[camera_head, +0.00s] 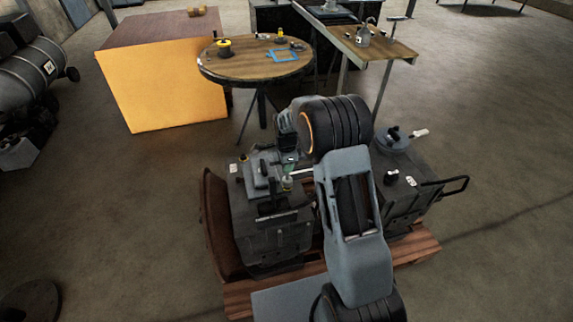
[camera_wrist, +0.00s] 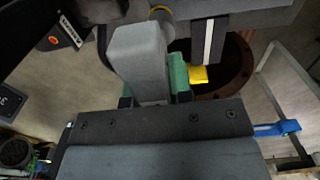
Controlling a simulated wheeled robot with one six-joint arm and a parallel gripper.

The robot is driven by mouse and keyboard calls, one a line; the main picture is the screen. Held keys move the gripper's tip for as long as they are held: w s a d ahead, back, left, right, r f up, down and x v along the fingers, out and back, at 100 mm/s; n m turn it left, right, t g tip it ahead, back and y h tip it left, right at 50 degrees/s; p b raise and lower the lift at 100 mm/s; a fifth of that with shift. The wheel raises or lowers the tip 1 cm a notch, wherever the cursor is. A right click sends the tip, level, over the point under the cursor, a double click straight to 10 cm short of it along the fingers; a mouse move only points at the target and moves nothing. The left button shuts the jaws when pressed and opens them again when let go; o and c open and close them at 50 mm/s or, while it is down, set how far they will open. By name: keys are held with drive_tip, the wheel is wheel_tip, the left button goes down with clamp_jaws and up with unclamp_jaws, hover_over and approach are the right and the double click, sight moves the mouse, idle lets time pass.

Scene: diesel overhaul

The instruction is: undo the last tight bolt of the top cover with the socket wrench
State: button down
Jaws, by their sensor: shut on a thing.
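The engine block (camera_head: 268,236) stands on a pallet, with the grey top cover (camera_head: 262,180) on its upper face. My gripper (camera_head: 290,160) points down at the cover's right side, partly behind my arm. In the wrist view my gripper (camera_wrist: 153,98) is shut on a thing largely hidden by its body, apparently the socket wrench. A bright rod (camera_head: 302,171) beside the cover looks like part of that wrench.
A second dark block (camera_head: 402,187) with a handle stands right of my arm on the wooden pallet (camera_head: 415,247). A round table (camera_head: 240,66) with small parts and an orange-sided box (camera_head: 165,95) stand behind. A yellow piece (camera_wrist: 198,75) lies near the fingers. The floor at right is clear.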

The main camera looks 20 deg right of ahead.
drive_tip(key=shift+f+b, duration=0.45)
drive_tip(key=shift+f, duration=0.25)
drive_tip(key=n, duration=0.4)
drive_tip(key=shift+d+r, duration=0.1)
drive_tip(key=n, duration=0.3)
drive_tip(key=shift+n, duration=0.4)
drive_tip(key=n, duration=0.8)
drive_tip(key=shift+d+r, duration=0.1)
drive_tip(key=shift+d, duration=0.05)
drive_tip(key=n, duration=0.5)
drive_tip(key=shift+d, duration=0.1)
drive_tip(key=n, duration=0.8)
drive_tip(key=shift+r, duration=0.1)
drive_tip(key=n, duration=0.4)
